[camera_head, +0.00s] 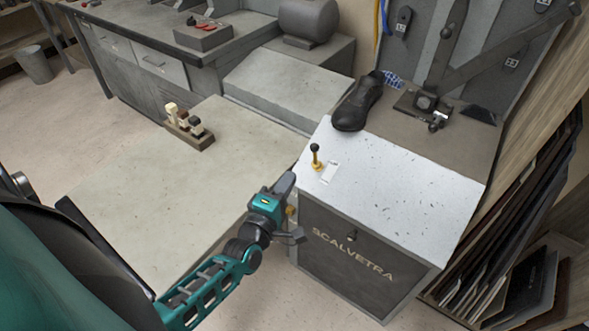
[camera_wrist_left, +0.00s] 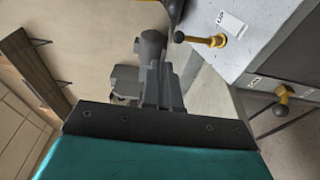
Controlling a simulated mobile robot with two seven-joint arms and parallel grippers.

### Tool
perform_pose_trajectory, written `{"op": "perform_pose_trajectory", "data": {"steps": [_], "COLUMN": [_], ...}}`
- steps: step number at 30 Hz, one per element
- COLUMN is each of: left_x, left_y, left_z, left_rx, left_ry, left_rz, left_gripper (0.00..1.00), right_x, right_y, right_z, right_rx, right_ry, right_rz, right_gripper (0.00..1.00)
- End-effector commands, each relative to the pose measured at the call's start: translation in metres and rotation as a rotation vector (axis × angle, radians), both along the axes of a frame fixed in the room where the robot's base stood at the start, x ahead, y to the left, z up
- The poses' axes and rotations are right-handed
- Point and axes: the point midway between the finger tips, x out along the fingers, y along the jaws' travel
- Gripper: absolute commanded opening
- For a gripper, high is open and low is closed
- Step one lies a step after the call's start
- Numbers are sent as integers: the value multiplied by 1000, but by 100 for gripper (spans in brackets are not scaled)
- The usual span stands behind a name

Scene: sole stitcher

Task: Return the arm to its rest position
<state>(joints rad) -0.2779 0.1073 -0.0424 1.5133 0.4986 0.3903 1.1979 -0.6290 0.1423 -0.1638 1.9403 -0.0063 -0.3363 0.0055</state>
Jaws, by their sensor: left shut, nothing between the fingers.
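My left arm reaches in from the lower left in the head view. Its gripper (camera_head: 284,184) is shut and empty beside the left edge of the white-topped cabinet (camera_head: 400,190). In the left wrist view the dark gripper fingers (camera_wrist_left: 151,48) are together with nothing between them. A brass lever with a black ball knob (camera_head: 315,158) stands upright on the cabinet top, a little beyond the fingertips and apart from them. It also shows in the left wrist view (camera_wrist_left: 212,40). My right gripper is not in view.
A black shoe (camera_head: 358,103) rests at the back of the cabinet beside a dark clamp mechanism (camera_head: 425,103). A pale low table (camera_head: 125,190) with a small wooden block holder (camera_head: 188,129) lies to the left. Dark sheets (camera_head: 520,215) are stacked at the right.

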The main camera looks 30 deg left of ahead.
Motion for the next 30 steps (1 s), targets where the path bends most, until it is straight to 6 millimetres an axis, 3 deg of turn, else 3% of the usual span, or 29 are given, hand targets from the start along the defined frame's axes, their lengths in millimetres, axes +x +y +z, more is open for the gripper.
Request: {"op": "perform_pose_trajectory", "data": {"steps": [6, 23, 26, 30], "left_x": [-12, -12, -17, -36], "left_y": [-2, -2, -10, -38], "left_z": [2, 2, -1, -13], "left_rx": [0, 7, 83, 394], "left_ry": [1, 4, 39, 162], "left_rz": [-1, -4, -34, -157], "left_gripper": [0, 0, 0, 0], "right_x": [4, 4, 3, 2], "right_y": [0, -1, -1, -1], "right_z": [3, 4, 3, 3], "right_rx": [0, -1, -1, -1], "right_ry": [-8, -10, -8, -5], "right_rz": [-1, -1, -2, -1], "right_gripper": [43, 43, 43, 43]}}
